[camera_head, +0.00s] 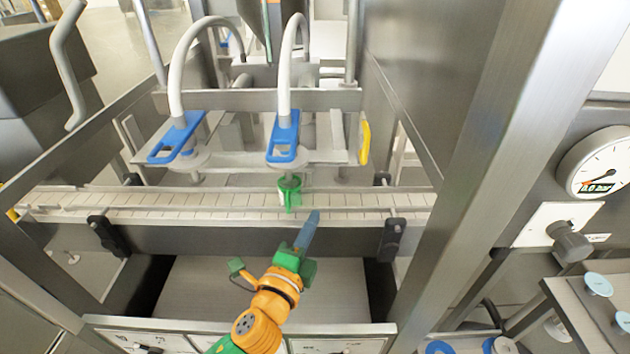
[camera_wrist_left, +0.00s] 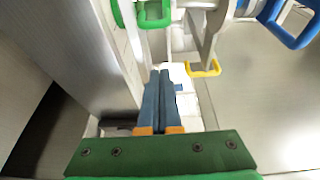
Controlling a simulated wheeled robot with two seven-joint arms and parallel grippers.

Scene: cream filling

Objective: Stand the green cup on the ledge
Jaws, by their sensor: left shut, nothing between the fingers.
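The green cup (camera_head: 289,196) stands upright on the conveyor belt (camera_head: 240,205), under the right-hand filling nozzle. In the left wrist view, green and white parts at the top edge look like the cup (camera_wrist_left: 153,14), cut off by the frame. My left gripper (camera_head: 313,215) is shut and empty, its blue-grey fingertips just in front of the cup and slightly to its right, apart from it. The fingers also show together in the left wrist view (camera_wrist_left: 159,75). I cannot tell for certain which surface is the ledge; a steel strip (camera_head: 220,240) runs along the belt's front. My right gripper is not in view.
Two blue-handled taps (camera_head: 284,135) with curved white pipes hang over the belt. Black brackets (camera_head: 391,238) stick out at both ends of the belt's front. A yellow handle (camera_head: 365,142) hangs at right. A bare grey panel (camera_head: 190,290) lies below. A steel post (camera_head: 480,150) stands at right.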

